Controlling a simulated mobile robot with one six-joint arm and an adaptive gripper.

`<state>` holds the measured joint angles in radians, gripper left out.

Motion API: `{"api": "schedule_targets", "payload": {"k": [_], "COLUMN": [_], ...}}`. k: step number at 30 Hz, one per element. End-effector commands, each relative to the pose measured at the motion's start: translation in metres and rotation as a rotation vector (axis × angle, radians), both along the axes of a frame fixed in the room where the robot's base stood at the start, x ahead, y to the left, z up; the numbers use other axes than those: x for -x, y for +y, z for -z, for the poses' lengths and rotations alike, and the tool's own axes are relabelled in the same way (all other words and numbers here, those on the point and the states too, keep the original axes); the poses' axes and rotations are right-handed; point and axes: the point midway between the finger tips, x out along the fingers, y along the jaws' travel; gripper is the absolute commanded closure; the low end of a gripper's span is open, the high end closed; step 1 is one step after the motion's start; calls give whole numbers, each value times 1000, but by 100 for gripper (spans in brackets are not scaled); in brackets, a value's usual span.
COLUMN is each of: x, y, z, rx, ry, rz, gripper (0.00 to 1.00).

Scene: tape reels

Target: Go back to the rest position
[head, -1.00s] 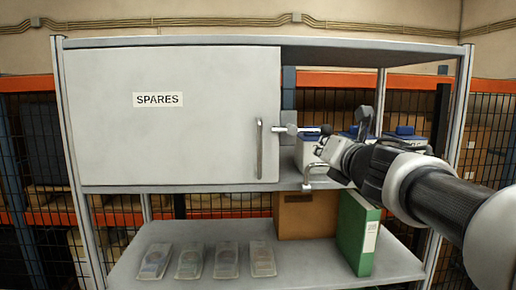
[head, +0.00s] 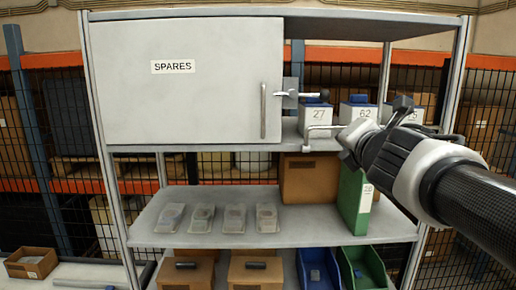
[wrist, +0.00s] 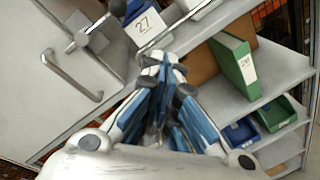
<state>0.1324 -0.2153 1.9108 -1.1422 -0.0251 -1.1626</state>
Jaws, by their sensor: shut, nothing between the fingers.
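My gripper (head: 350,148) is shut and empty. In the head view it is in front of the upper shelf, below and to the right of the latch lever (head: 290,95) and apart from it. In the wrist view its fingertips (wrist: 163,62) are together, in front of the shelf edge and below a box marked 27 (wrist: 145,27). The white SPARES door (head: 190,85) covers the left of the upper bay, with a vertical bar handle (head: 263,110) on it. The handle also shows in the wrist view (wrist: 72,76).
Boxes marked 27 (head: 315,117) and 62 (head: 357,108) stand on the upper shelf. Below are a brown carton (head: 305,178), a green binder (head: 352,200) and several clear cases. Blue (head: 318,270) and green (head: 365,268) bins sit lower. The middle shelf's front is clear.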

Motion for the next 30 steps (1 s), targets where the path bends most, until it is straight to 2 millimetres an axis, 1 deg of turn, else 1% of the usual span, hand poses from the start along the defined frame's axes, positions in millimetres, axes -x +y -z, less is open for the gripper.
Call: {"api": "schedule_targets", "payload": {"k": [1, 2, 3, 4, 5, 6, 8, 9, 11, 12, 14, 15, 17, 18, 21, 24, 27, 30], "x": [19, 31, 46, 59, 70, 86, 110, 127, 151, 168, 194, 211, 235, 251, 284, 307, 319, 321], "y": [-7, -11, -16, -20, -22, -23, -23, -22, -18, -13, -4, 3, 14, 22, 40, 54, 63, 64], "z": [41, 60, 86, 106, 126, 152, 191, 217, 255, 281, 318, 342, 375, 395, 434, 458, 469, 470], "rx": [-154, -258, -394, -493, -588, -707, -877, -983, -1132, -1227, -1364, -1449, -1563, -1631, -1761, -1845, -1886, -1894], "ry": [18, 31, 48, 62, 75, 94, 123, 143, 172, 195, 228, 250, 285, 307, 357, 391, 411, 414], "rz": [70, 119, 184, 235, 283, 346, 441, 505, 602, 668, 769, 840, 942, 1008, 1156, 1263, 1323, 1335], "gripper": [100, 100, 100, 100, 100, 100, 100, 100, 100, 100, 100, 100, 100, 100, 100, 100, 100, 100]}}
